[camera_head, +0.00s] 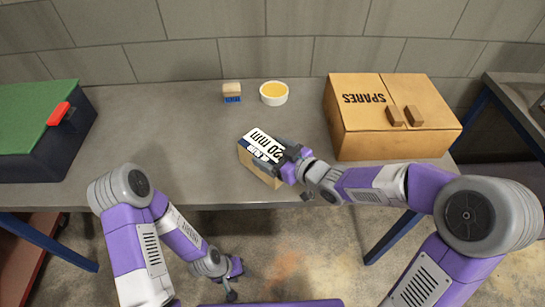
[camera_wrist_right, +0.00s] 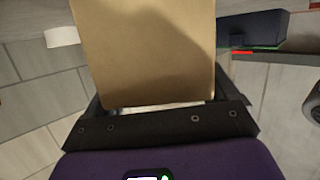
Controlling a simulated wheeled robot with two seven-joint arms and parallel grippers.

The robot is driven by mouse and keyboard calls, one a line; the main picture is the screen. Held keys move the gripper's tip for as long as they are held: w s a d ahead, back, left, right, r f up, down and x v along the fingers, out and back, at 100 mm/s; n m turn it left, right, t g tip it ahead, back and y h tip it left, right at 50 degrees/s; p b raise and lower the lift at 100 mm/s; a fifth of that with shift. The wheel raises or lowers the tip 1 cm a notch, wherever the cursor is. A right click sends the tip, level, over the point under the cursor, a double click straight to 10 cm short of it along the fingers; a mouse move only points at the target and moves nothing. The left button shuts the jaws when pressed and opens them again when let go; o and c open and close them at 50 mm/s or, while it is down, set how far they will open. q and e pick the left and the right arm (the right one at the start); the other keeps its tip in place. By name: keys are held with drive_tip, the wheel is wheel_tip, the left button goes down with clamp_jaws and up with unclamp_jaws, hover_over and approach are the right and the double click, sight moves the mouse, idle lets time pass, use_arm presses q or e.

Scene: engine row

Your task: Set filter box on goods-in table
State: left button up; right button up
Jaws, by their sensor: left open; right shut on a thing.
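In the right wrist view the box (camera_wrist_right: 145,50) fills the space between the fingers. My left gripper (camera_head: 232,280) is low in front of the table, open and away from the box.
A black case with a green lid (camera_head: 40,130) stands at the left. A large SPARES carton (camera_head: 385,125) stands at the right. The table's middle-left is clear.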

idle(0.3)
drive_tip(key=shift+f, duration=0.2)
drive_tip(key=o, duration=1.8)
drive_tip(key=shift+r, duration=0.1)
drive_tip(key=shift+s+d+r, duration=0.2)
drive_tip(key=shift+d, duration=0.05)
drive_tip(key=p+v, duration=0.3)
drive_tip(key=v, duration=0.8)
drive_tip(key=shift+s, duration=0.2)
